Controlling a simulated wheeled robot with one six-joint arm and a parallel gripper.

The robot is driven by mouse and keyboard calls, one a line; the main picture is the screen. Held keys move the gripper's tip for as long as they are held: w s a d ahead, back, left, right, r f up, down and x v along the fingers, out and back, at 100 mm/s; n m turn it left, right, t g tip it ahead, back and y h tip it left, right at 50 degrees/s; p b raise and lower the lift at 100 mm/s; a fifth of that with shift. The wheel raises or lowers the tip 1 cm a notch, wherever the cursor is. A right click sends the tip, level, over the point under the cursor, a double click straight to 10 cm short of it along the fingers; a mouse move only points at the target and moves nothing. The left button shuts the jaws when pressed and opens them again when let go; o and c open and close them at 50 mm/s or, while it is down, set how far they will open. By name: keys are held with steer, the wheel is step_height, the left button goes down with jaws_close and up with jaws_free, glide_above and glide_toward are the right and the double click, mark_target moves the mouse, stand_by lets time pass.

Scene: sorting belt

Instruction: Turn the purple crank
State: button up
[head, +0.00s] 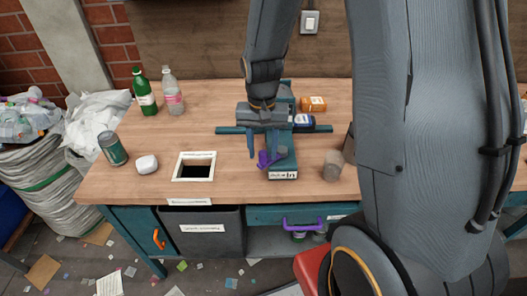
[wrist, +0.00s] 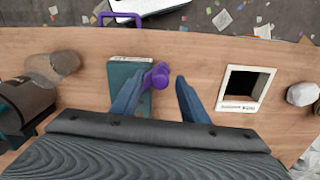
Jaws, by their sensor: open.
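The purple crank (head: 266,159) sits on the left side of a teal machine (head: 282,166) on the workbench. In the wrist view the crank (wrist: 157,77) shows between my two fingers, close to the left finger. My gripper (head: 264,153) is open with its fingers pointing down just above the crank. In the wrist view my gripper (wrist: 158,92) spans the crank and part of the bench. I cannot tell whether the left finger touches the crank. The crank's far side is partly hidden by the fingers in the head view.
A white-framed square hole (head: 194,167) is left of the crank, with a white lump (head: 147,164) and a dark can (head: 112,148) beyond. Two bottles (head: 144,93) stand at the back left. A brown cup (head: 333,165) stands to the right.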

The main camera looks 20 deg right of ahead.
steer(key=shift+f, duration=0.85)
jaws_close()
steer(key=shift+d, duration=0.1)
